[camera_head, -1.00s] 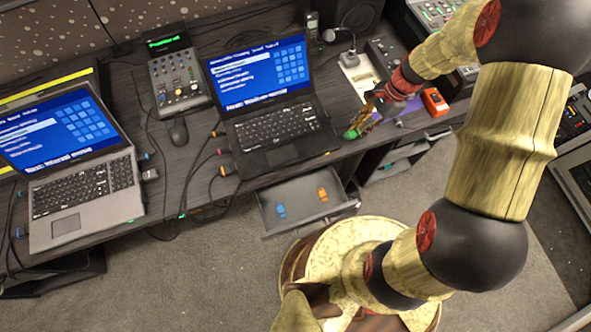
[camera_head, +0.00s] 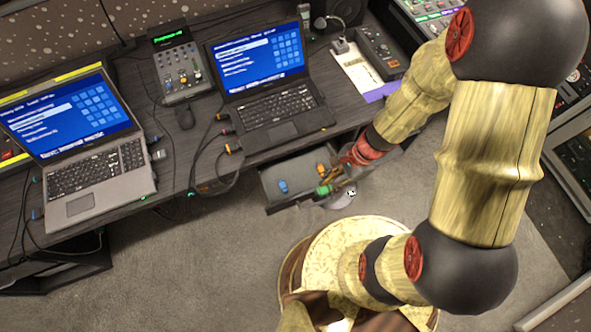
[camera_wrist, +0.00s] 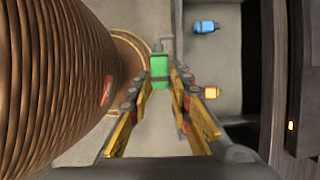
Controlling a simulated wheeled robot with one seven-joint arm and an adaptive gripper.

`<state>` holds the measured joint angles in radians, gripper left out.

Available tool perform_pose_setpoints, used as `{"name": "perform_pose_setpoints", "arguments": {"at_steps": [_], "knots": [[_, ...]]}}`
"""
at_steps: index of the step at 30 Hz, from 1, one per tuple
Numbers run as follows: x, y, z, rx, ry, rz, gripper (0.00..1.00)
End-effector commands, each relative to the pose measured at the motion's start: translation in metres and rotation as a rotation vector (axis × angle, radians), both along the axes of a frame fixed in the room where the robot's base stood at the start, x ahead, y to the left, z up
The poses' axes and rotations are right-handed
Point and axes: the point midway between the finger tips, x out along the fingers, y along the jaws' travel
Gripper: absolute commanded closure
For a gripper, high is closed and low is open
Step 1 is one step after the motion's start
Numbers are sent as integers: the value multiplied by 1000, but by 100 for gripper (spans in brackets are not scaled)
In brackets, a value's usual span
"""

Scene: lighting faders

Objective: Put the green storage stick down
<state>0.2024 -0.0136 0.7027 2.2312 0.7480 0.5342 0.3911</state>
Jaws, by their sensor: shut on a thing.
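The green storage stick (camera_wrist: 160,68) is held between the fingertips of my gripper (camera_wrist: 168,90) in the wrist view. In the head view the green stick (camera_head: 323,190) shows at the tip of my gripper (camera_head: 334,184), over or beside the right part of the open drawer (camera_head: 276,205). I cannot tell its exact height above the drawer. A blue stick (camera_head: 283,186) and an orange stick (camera_head: 320,168) lie in the drawer. In the wrist view the blue stick (camera_wrist: 205,27) and the orange stick (camera_wrist: 211,93) lie to the right of the green one.
The desk edge runs above the drawer. A dark laptop (camera_head: 265,90) and a grey laptop (camera_head: 85,150) stand on the desk, with cables hanging between them. The left and middle of the drawer floor have free room. My round base is below the drawer in the picture.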

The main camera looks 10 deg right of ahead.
Motion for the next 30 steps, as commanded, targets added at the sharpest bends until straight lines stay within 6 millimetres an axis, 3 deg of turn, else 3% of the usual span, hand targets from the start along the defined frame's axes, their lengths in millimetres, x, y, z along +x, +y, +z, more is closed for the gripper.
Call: {"name": "perform_pose_setpoints", "arguments": {"at_steps": [5,14,18,30], "knots": [[23,11,-15,1,3,14,100],[85,39,-46,0,2,13,100],[101,47,-72,1,4,11,100],[124,57,-99,1,3,9,100]]}}
